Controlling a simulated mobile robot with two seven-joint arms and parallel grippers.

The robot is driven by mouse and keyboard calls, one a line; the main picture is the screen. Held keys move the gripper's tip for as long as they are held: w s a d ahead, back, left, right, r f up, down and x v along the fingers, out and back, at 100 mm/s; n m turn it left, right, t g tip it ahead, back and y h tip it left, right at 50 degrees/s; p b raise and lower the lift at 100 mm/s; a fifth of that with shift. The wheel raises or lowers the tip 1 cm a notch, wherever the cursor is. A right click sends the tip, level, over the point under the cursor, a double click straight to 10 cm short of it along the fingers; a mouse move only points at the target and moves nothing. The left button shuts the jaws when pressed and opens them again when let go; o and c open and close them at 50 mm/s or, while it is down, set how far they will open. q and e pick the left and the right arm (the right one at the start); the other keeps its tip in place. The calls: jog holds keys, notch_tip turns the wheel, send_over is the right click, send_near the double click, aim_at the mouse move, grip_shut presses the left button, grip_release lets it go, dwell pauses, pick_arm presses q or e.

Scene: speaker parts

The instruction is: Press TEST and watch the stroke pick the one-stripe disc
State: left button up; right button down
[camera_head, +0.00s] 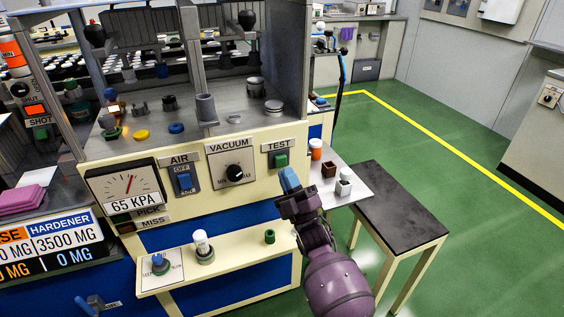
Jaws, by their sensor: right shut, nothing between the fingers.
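The green TEST button (281,160) sits under its label on the cream front panel. My right gripper (288,179) is shut and empty, with its blue fingertips just below and slightly right of the button; a small gap seems to show between them. On the machine's grey deck lie a yellow disc (141,135), a blue disc (176,128) and a grey stacked disc (274,106). Stripes are too small to make out. The gauge (130,184) reads 65 KPA, above the PICK and MISS indicators (152,216). My left gripper is not in view.
The AIR switch (184,180) and VACUUM knob (235,173) are left of TEST. A dark-topped table (401,207) stands right; green floor beyond is open.

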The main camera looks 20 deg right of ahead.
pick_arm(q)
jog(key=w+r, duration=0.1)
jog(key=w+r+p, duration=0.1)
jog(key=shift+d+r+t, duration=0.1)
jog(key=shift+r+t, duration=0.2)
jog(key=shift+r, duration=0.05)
pick_arm(e)
jog(key=s, duration=0.4)
jog(key=shift+r, duration=0.1)
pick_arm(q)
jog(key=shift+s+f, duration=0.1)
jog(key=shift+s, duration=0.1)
